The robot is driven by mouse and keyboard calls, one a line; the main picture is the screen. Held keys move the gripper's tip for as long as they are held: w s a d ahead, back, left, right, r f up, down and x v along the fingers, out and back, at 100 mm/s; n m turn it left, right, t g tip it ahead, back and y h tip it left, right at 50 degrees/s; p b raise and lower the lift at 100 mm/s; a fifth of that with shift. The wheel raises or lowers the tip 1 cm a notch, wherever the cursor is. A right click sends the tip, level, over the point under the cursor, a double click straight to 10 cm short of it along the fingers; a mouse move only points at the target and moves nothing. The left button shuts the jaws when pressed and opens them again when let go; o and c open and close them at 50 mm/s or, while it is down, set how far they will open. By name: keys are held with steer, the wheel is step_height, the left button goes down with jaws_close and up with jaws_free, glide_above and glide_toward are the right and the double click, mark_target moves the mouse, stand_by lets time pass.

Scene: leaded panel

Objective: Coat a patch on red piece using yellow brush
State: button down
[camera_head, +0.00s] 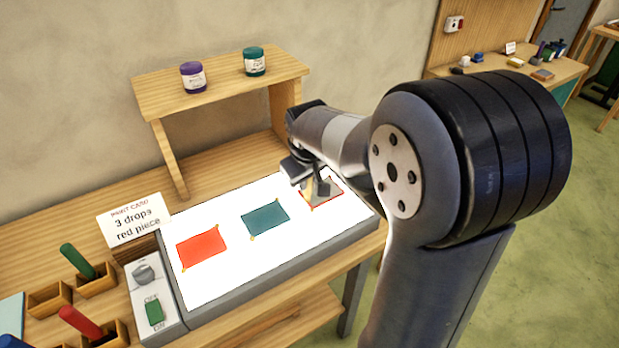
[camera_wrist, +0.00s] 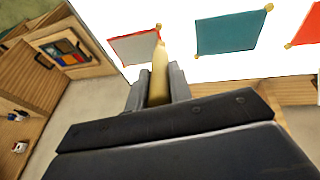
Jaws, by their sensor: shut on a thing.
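My gripper (camera_head: 312,178) is shut on the yellow brush (camera_wrist: 158,72), whose pale yellow body stands between the fingers (camera_wrist: 158,90) in the wrist view. The brush's far end overlaps the edge of a grey piece with a red border (camera_head: 329,192), also in the wrist view (camera_wrist: 132,48); I cannot tell whether it touches. A plain red piece (camera_head: 201,247) lies at the left of the lit white panel (camera_head: 215,285), and shows at the wrist view's right edge (camera_wrist: 307,30). A teal piece (camera_head: 265,218) lies between them.
A card (camera_head: 135,220) reads "3 drops red piece". Green (camera_head: 77,260) and red (camera_head: 80,322) handles stand in wooden holders at left. A switch box (camera_head: 154,305) adjoins the panel. Purple (camera_head: 193,78) and teal (camera_head: 254,62) jars stand on the shelf behind.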

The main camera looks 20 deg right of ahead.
step_height(320, 180, up, 3)
steer(key=shift+r+p, duration=0.2)
steer(key=shift+p, duration=0.95)
steer(key=shift+a+r+p, duration=0.1)
steer(key=shift+r+p, duration=0.45)
steer(key=shift+r, duration=0.15)
steer(key=shift+r+p, duration=1.3)
steer(key=shift+r, duration=0.35)
